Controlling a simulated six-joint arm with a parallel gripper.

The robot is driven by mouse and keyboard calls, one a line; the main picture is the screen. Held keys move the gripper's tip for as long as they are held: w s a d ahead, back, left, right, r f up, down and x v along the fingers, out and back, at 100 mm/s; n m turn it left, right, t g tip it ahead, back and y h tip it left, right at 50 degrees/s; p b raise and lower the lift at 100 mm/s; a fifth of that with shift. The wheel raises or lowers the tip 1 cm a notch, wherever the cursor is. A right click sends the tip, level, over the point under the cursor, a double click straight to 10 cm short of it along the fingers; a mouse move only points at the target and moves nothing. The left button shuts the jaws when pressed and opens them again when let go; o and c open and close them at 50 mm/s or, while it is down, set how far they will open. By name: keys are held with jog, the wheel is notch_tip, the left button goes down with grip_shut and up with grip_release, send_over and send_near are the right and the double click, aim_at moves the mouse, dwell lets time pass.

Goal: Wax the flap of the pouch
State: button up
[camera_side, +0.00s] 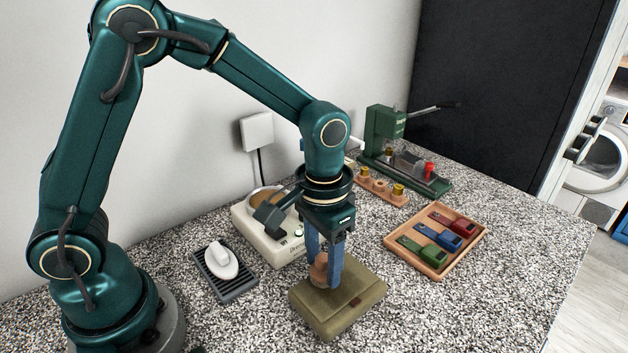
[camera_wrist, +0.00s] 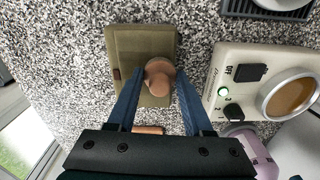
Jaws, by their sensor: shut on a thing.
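The olive pouch (camera_side: 348,304) lies flat on the speckled counter, its flap on top with a small dark red-brown tab at the front edge. It also shows in the wrist view (camera_wrist: 128,52). My gripper (camera_side: 325,280) points down over the pouch, its blue fingers shut on a brown round-headed tool (camera_wrist: 159,82). In the side view the tool is at the pouch's left part, partly hidden by a finger. Whether its underside touches the flap I cannot tell. The cream wax warmer (camera_side: 264,243), behind the pouch, holds a round pot of amber wax (camera_wrist: 291,95).
A white iron-shaped object (camera_side: 221,262) sits on a dark ribbed tray (camera_side: 238,291) at left. A wooden tray (camera_side: 432,270) with red, blue and green blocks lies at right. A green press (camera_side: 384,134) stands behind. The counter front right is clear.

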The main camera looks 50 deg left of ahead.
jog(key=shift+a, duration=0.85)
jog(key=shift+w, duration=1.05)
jog(key=shift+s+d, duration=0.1)
jog(key=shift+d, duration=3.65)
jog(key=shift+w, duration=0.9)
jog(key=shift+w+a, duration=0.1)
jog(key=shift+a, duration=3.7)
notch_tip(320, 180, up, 8)
